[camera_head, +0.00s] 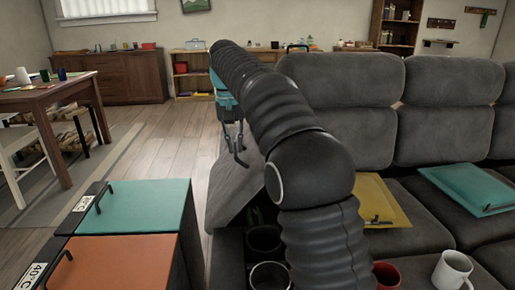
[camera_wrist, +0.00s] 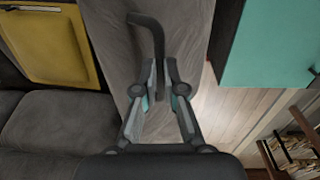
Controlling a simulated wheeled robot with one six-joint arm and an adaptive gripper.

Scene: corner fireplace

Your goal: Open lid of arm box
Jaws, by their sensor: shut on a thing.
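The arm box is part of the grey sofa, beside my arm in the head view. Its grey lid (camera_head: 232,190) stands tilted up, with a dark gap and something green under it. In the wrist view the grey lid (camera_wrist: 118,50) fills the middle, and a dark curved handle (camera_wrist: 150,27) runs from it down between my fingers. My gripper (camera_wrist: 162,75) is shut on this handle. In the head view my gripper (camera_head: 238,150) is at the lid's upper part, partly behind my arm. The inside of the box is mostly hidden.
A teal-topped box (camera_head: 130,208) and an orange-topped box (camera_head: 115,262) stand left of the lid. Cup holders (camera_head: 264,240), a red mug (camera_head: 387,275) and a white mug (camera_head: 453,270) are near. A yellow panel (camera_head: 370,200) lies on the seat. Floor beyond the boxes is clear.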

